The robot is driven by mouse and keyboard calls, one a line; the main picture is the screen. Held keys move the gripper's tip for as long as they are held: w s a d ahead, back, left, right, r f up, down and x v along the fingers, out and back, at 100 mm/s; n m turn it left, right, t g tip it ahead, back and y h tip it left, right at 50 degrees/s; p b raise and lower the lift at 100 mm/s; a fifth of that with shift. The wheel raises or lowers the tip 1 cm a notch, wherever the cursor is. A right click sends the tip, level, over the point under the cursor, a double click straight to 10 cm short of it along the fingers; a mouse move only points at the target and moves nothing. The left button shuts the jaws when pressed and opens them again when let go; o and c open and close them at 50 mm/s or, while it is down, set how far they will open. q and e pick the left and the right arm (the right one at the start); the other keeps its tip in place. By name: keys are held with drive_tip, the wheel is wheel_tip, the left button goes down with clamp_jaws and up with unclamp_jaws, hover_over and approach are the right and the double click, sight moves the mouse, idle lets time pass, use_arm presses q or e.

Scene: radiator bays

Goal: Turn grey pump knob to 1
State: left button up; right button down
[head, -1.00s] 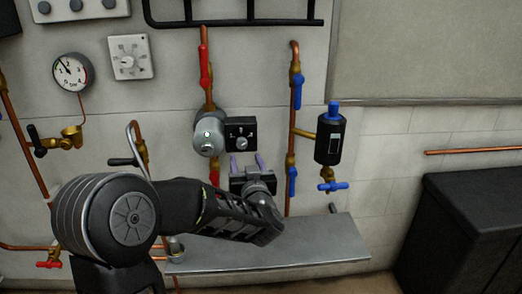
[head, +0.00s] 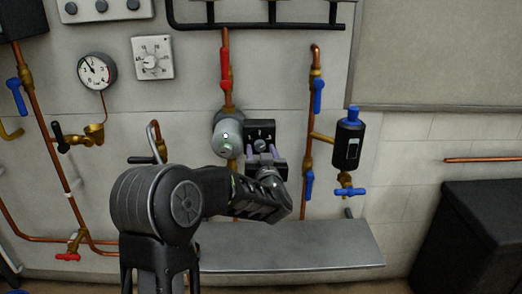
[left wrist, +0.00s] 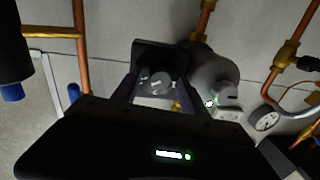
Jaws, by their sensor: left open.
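The grey pump (head: 228,136) sits on the copper pipe below a red valve lever. Its black control box (head: 252,131) is on its right, with small white marks along the top. The grey knob (head: 260,145) is on the box's front; its pointing is too small to tell. My left gripper (head: 266,157) is open, its two fingers pointing at the box just below the knob. In the left wrist view the knob (left wrist: 157,84) shows between the open fingers (left wrist: 156,96), with the pump (left wrist: 213,78) to the right. I cannot tell whether the fingers touch it. My right gripper is not in view.
A pipe with blue levers and a black cylinder (head: 347,145) stands to the right. A metal shelf (head: 290,245) juts out below. A gauge (head: 97,71) and a white dial plate (head: 152,58) are on the wall to the left. A dark cabinet (head: 470,235) stands at far right.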

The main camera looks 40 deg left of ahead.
use_arm(q)
drive_tip(key=shift+w+a, duration=0.15)
drive_tip(key=shift+w, duration=0.05)
clamp_jaws()
idle(0.5)
